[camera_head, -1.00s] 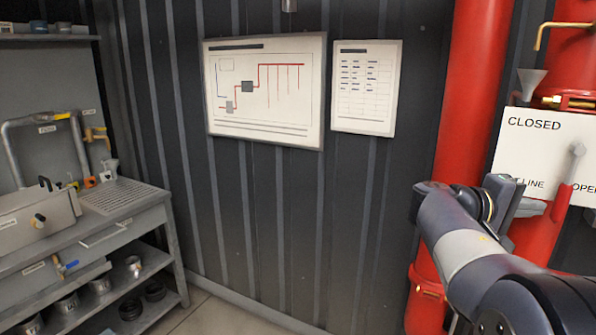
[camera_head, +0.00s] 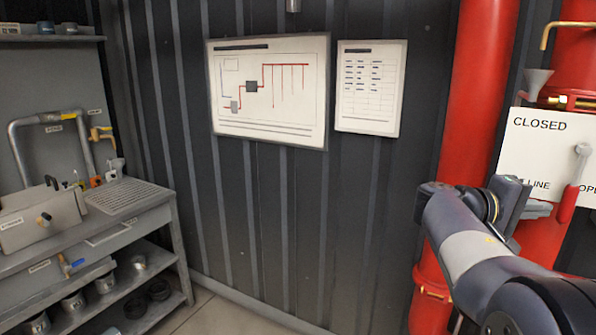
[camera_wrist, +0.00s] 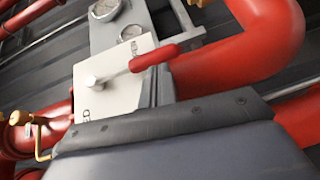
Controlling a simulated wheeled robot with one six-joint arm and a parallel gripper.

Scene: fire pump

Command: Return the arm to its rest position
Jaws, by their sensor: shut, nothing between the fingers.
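My arm reaches up from the lower right of the head view, bent at its top. My gripper (camera_head: 520,207) is at its end, shut and empty, in front of the red pipes and partly hidden by the arm's own links. In the wrist view a dark part of my gripper (camera_wrist: 165,150) fills the bottom. A white sign plate (camera_head: 530,148) reading CLOSED stands behind and right of my gripper. Its lever with a red handle (camera_head: 568,203) points down. In the wrist view the red handle (camera_wrist: 153,57) is apart from my gripper.
A thick red pipe (camera_head: 476,90) stands just behind my arm. A grey workbench (camera_head: 125,200) with shelves is at left. The floor (camera_head: 215,312) between is clear.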

